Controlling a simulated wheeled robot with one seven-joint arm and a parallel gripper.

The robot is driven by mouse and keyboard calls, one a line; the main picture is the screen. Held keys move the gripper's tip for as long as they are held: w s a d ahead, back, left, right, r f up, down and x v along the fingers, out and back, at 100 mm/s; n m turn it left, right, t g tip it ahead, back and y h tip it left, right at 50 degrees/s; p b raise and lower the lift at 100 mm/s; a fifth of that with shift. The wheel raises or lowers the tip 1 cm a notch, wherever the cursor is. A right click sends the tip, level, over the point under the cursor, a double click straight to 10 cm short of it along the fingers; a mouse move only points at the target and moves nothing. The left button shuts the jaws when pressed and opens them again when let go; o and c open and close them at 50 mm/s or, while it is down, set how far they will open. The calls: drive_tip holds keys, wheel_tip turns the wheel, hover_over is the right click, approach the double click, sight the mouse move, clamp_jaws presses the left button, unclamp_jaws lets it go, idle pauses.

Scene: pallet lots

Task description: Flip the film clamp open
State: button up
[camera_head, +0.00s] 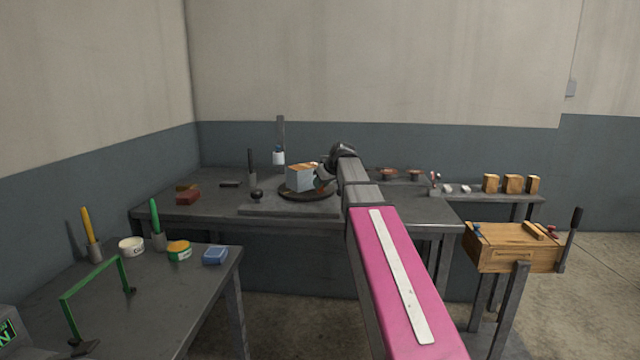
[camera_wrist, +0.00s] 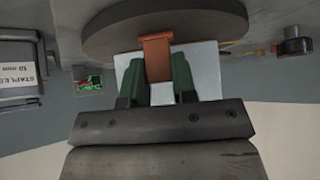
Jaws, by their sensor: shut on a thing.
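The film clamp looks to be the orange-brown flap (camera_wrist: 157,58) by the rim of the dark round turntable (camera_wrist: 110,35) in the wrist view. My gripper (camera_wrist: 158,72) has its green fingertips on either side of this flap and is shut on it. A pale box (camera_wrist: 208,78) stands on the turntable behind the fingers. In the head view the box (camera_head: 300,178), with an orange-brown top, sits on the turntable (camera_head: 300,195) on the back bench. My gripper (camera_head: 323,178) reaches its right side; the clamp is mostly hidden there.
An upright mast (camera_head: 280,130) with a white roll stands behind the turntable. A black knob (camera_head: 257,195) is at front left. A side table (camera_head: 190,290) with a green frame (camera_head: 95,285) is at left; a wooden box (camera_head: 512,248) is at right.

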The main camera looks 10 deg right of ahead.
drive_tip(key=shift+s+d+f+t+y, duration=0.1)
drive_tip(key=shift+s+d+t+y, duration=0.15)
drive_tip(key=shift+t+y, duration=0.4)
drive_tip(key=shift+s+d+f+t+y, duration=0.1)
drive_tip(key=shift+s+t+y, duration=0.2)
drive_tip(key=shift+t, duration=0.65)
drive_tip(key=o, duration=0.9)
drive_tip(key=v, duration=1)
drive_tip(key=shift+s+d, duration=0.2)
drive_tip(key=shift+s, duration=0.2)
